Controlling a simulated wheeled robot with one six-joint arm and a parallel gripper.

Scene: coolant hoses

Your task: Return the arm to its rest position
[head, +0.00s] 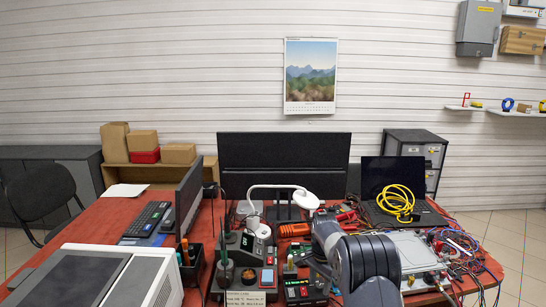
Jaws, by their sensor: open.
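My arm reaches in from the bottom edge, right of the middle, with thick dark joints and a grey link over the front of the red bench (205,225). My gripper (318,268) is small and dark below the grey link, among the instruments. It is open, and I see nothing held in it. Its fingertips are partly hidden and hard to make out. A light grey unit (415,252) with fittings, hoses and wires stands just right of the arm. My arm covers part of its left side.
Instrument boxes (243,248) crowd the bench left of the arm, beside a white lamp (305,199). A laptop (420,215) with a coiled yellow cable (396,201) is behind. Loose wires (470,255) spread at right. A monitor (284,165) stands at the back. The space above the bench is clear.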

